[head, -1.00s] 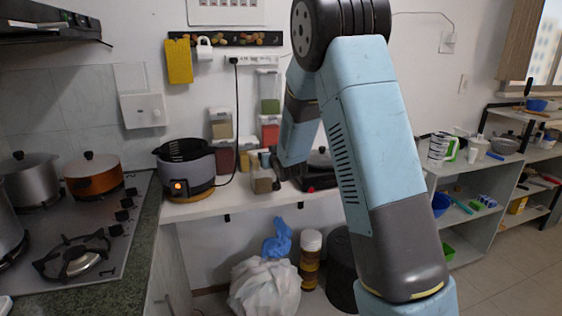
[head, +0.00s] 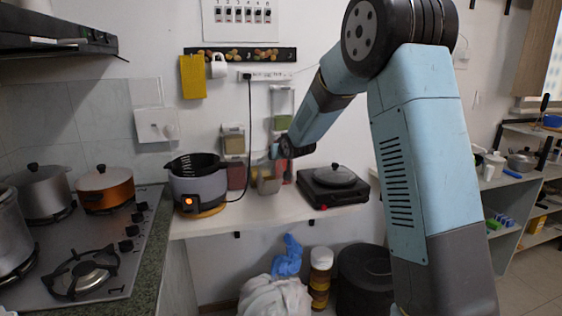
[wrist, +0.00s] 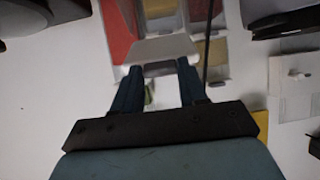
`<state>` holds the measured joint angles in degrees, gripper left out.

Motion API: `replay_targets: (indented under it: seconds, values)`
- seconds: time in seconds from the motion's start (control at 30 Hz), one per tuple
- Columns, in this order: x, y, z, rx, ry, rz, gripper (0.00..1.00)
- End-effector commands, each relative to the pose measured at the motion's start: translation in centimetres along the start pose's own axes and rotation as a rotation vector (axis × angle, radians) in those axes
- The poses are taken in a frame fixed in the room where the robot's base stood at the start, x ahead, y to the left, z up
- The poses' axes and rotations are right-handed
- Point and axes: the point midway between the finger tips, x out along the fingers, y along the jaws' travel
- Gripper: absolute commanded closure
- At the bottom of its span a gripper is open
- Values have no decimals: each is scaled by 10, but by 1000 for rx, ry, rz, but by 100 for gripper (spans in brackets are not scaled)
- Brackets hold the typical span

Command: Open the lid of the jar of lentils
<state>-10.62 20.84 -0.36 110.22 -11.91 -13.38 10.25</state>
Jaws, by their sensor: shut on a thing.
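My gripper (wrist: 158,76) is shut on a pale-topped container (wrist: 160,48), with one finger on each side. In the head view my gripper (head: 276,154) is at the upper part of this container (head: 268,183), above the shelf. I cannot tell whether the container rests on the shelf or hangs clear, nor whether its lid is open. Its contents are not clear, so I cannot confirm that it is the jar of lentils. Behind it are a dispenser with green contents (head: 282,105), a beige-brown one (head: 234,145) and a dark red one (head: 236,176).
A grey cooker (head: 197,186) stands close on the left of the white shelf (head: 260,215). A black hotplate with a lidded pan (head: 333,188) stands on the right. A black cord (head: 249,130) hangs down the wall nearby. The shelf's front strip is mostly clear.

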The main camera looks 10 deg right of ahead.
Motion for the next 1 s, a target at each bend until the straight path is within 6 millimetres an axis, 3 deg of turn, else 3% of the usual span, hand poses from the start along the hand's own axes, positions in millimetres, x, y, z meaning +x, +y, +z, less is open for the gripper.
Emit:
replay_targets:
  seconds: [0.5, 0.83, 1.0]
  values:
    - [16, -15, -32, -8, -123, -16, 75]
    - [30, -13, -48, -9, -298, -14, 75]
    - [35, -11, -53, -8, -303, -11, 75]
